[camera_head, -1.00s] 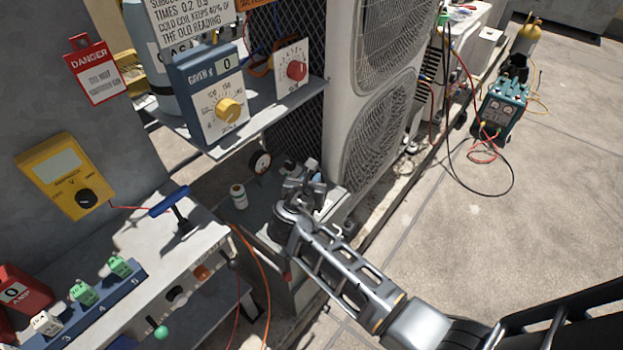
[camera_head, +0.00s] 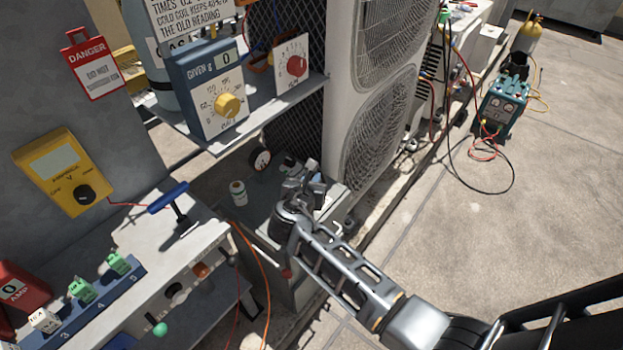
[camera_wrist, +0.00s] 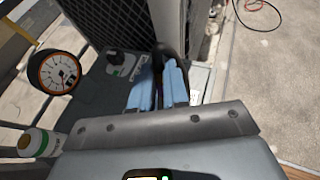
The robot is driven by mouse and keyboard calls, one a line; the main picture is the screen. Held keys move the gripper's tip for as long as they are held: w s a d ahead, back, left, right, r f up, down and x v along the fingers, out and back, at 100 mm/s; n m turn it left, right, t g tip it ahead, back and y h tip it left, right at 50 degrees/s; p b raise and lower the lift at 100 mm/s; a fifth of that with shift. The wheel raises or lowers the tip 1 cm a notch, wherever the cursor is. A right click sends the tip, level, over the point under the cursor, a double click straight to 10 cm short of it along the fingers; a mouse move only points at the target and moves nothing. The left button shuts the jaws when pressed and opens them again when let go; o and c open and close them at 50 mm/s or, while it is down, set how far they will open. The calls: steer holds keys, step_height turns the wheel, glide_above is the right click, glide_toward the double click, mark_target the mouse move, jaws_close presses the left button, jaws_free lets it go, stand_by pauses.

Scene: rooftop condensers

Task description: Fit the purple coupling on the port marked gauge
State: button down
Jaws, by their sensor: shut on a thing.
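My gripper (camera_head: 305,180) is low over the grey bench beside the large condenser unit. In the wrist view its two blue fingers (camera_wrist: 158,88) point away from the camera with a narrow gap between them. A thin, dark, faintly purple thing in that gap (camera_wrist: 159,97) looks like the purple coupling, mostly hidden by the fingers. A round dial gauge (camera_head: 260,161) with an orange rim stands left of my gripper; it also shows in the wrist view (camera_wrist: 60,73). No gauge marking is readable.
A white jar (camera_head: 238,192) stands on the bench left of my gripper. The condenser (camera_head: 375,120) rises close behind and to the right. A shelf with a blue control box (camera_head: 208,92) hangs above left. An orange hose (camera_head: 262,270) runs down in front.

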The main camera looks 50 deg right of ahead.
steer(key=shift+f, duration=0.5)
stand_by(1.1)
steer(key=c, duration=1.1)
jaws_free()
steer(key=shift+o, duration=0.2)
step_height(320, 180, up, 8)
steer(key=p, duration=0.4)
steer(key=shift+f+p, duration=0.25)
steer(key=shift+p, duration=0.05)
